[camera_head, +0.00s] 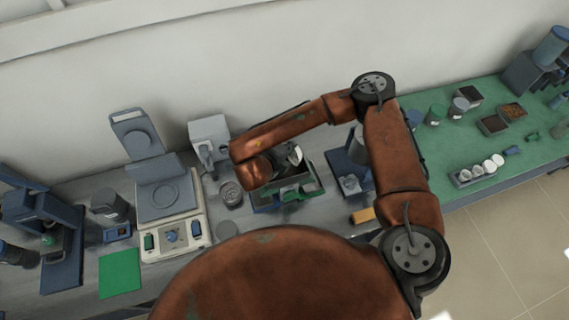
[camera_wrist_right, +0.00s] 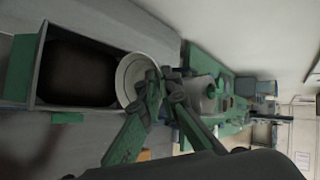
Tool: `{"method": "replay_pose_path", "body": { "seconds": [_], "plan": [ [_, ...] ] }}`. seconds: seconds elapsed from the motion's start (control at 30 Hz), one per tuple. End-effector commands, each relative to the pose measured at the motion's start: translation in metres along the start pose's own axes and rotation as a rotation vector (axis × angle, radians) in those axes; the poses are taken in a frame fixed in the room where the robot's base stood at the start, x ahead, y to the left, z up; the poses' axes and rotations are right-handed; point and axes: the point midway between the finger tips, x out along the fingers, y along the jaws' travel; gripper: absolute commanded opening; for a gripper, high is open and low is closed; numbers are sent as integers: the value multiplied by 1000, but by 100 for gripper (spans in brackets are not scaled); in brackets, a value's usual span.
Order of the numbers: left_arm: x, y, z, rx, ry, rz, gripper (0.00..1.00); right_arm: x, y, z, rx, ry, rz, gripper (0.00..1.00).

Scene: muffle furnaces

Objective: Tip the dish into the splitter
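The splitter (camera_head: 311,188) is a dark open-topped box with green parts at the middle of the bench. In the right wrist view its grey rim (camera_wrist_right: 40,60) surrounds a dark inside. My right gripper (camera_wrist_right: 161,86) is shut on the near rim of a pale round dish (camera_wrist_right: 129,72). The dish is beside the splitter's edge in the wrist view and looks tilted. In the head view a pale sliver of the dish (camera_head: 297,155) shows above the splitter; my wrist hides much of the gripper. I cannot tell what the dish holds. My left gripper is not in view.
A balance (camera_head: 172,228) stands left of the splitter, with a green mat (camera_head: 119,272) beside it. A grey device (camera_head: 209,138) and small round containers (camera_head: 231,194) are close by. A blue stand (camera_head: 345,170) is just right. The green bench section (camera_head: 450,150) holds trays and jars.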

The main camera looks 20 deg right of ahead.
Motion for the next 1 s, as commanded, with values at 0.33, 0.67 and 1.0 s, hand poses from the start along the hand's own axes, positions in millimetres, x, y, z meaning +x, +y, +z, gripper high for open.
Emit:
{"method": "replay_pose_path", "body": {
  "seconds": [0.33,0.67,1.0],
  "plan": [
    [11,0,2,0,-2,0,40,27,-13,5,95,-29,209,0],
    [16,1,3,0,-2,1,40,35,-17,10,133,-53,321,0],
    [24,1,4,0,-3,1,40,48,-19,4,176,-58,405,0]
  ]
}}
